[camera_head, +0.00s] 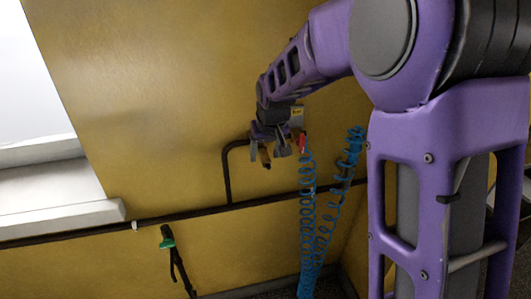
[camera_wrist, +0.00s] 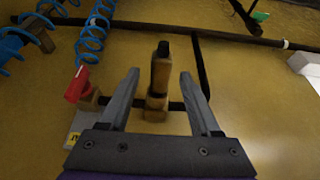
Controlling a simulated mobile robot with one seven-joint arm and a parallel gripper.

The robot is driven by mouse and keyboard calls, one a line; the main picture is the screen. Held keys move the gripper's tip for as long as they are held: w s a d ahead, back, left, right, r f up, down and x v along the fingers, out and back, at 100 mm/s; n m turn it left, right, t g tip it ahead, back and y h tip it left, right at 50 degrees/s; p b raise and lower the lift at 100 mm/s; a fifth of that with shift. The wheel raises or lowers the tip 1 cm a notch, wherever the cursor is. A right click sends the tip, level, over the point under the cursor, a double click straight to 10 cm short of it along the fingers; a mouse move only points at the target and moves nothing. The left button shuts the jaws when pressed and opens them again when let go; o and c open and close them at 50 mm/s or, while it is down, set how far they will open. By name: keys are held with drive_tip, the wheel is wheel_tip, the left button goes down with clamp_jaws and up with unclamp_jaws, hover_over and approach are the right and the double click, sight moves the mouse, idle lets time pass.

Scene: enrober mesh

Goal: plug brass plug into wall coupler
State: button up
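My gripper (camera_head: 268,153) is at the wall, and in the wrist view its two grey fingers (camera_wrist: 159,74) stand wide apart. Between them is a brass fitting (camera_wrist: 157,78) with a black end, in line with a dark pipe; gaps show on both sides of it. It looks like the wall coupler, but I cannot tell whether part of it is the brass plug. In the head view a bit of brass (camera_head: 265,157) shows between the fingers. A red handle (camera_wrist: 76,84) sits beside the fitting. No separate brass plug can be made out.
Blue coiled hose (camera_head: 308,205) hangs right of my gripper and also shows in the wrist view (camera_wrist: 92,36). A dark pipe (camera_head: 180,215) runs along the yellow wall. A green-topped black piece (camera_head: 167,240) hangs lower left. A white ledge (camera_head: 60,215) juts out at left.

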drive_tip(key=v, duration=1.7)
drive_tip(key=shift+r+p, duration=0.2)
drive_tip(key=shift+p, duration=0.15)
drive_tip(key=shift+d, duration=0.1)
